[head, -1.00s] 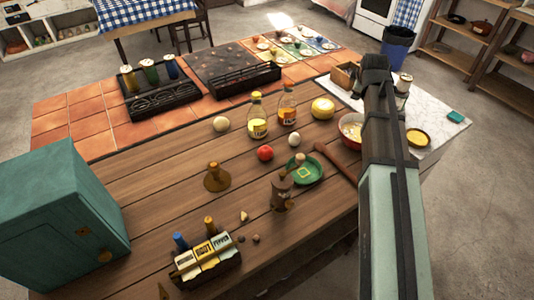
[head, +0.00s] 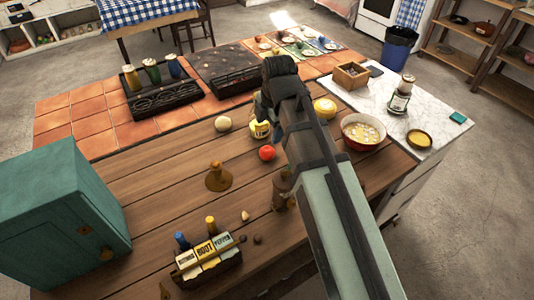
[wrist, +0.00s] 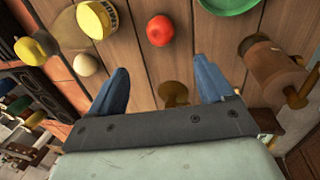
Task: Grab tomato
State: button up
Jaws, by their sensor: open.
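The red tomato (head: 267,153) lies on the wooden counter, just left of my arm in the head view. In the wrist view the tomato (wrist: 160,30) is at the top middle, ahead of my fingertips and apart from them. My gripper (wrist: 162,80) shows two blue fingers spread apart with nothing between them.
A green plate (wrist: 229,4) and a wooden mill (wrist: 275,72) are to the right. A brass-coloured stand (head: 219,176) is nearby.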

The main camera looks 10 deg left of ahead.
aim_at(268, 149)
jog(key=f, duration=0.5)
jog(key=w+a+f, duration=0.1)
jog(key=f, duration=0.2)
jog(key=shift+w, duration=0.1)
jog(key=shift+w+d+f, duration=0.15)
jog(key=shift+w+f, duration=0.1)
jog(key=shift+f, duration=0.5)
jog(key=shift+w+f, duration=0.2)
jog(key=shift+f, duration=0.7)
jog(key=shift+w+f, duration=0.15)
jog(key=shift+f, duration=0.75)
jog(key=c, duration=1.1)
